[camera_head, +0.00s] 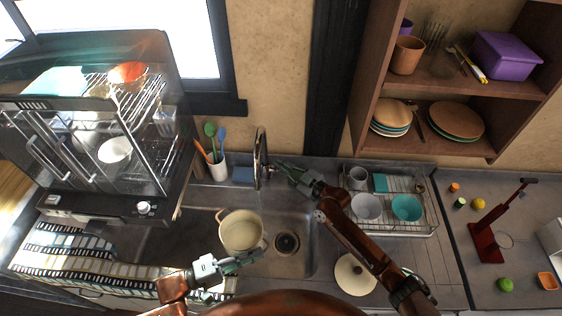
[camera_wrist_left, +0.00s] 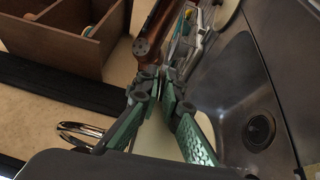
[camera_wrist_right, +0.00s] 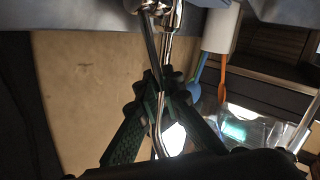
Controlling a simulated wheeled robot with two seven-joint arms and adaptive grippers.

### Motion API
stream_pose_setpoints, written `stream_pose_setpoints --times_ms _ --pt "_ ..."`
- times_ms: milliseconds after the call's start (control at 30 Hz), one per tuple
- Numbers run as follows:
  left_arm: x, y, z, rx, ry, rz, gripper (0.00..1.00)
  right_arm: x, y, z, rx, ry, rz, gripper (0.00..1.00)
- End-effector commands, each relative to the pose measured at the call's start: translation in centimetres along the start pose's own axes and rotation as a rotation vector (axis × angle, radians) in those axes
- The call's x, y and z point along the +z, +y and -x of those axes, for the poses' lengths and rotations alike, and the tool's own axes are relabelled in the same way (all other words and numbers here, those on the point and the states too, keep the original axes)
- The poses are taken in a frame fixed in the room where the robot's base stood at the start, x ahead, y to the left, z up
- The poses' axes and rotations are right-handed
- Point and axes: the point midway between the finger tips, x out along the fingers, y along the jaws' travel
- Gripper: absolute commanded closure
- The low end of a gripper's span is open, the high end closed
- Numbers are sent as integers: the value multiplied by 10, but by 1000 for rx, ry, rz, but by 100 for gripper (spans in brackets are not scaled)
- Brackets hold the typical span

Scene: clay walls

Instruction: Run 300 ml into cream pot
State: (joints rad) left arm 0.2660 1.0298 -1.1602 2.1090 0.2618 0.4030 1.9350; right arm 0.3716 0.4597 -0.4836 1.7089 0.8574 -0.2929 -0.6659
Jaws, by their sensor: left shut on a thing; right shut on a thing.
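The cream pot (camera_head: 241,231) stands in the left part of the sink (camera_head: 300,245), left of the drain (camera_head: 287,244). Its inside looks pale, and I cannot tell any water in it. My right gripper (camera_head: 281,167) is at the tap (camera_head: 261,155). In the right wrist view its fingers (camera_wrist_right: 160,95) close on the tap's thin metal lever.
A cream lid (camera_head: 355,275) lies on the counter right of the sink, partly behind my right arm. A dish rack (camera_head: 400,232) with bowls stands right. A utensil cup (camera_head: 218,170) and blue sponge (camera_head: 243,175) are behind the sink. A striped cloth (camera_head: 75,255) lies left.

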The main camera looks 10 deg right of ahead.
Motion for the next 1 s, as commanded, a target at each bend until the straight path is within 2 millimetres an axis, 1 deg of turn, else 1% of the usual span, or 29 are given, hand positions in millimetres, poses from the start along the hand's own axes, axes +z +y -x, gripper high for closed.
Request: stream_pose_setpoints --times_ms 200,600,633,833,900,1000 --pt "0 2 0 4 -1 -4 100 3 -4 4 14 23 38 100" --pt "0 2 0 4 -1 -4 100 3 -5 4 16 28 43 100" --pt "0 2 0 4 -1 -4 100 3 -5 4 16 27 43 92" --pt "0 2 0 4 -1 -4 100 2 -5 4 16 29 42 79" --pt "0 2 0 4 -1 -4 100 2 -5 3 15 29 42 75" --pt "0 2 0 4 -1 -4 100 2 -5 3 15 30 42 75"
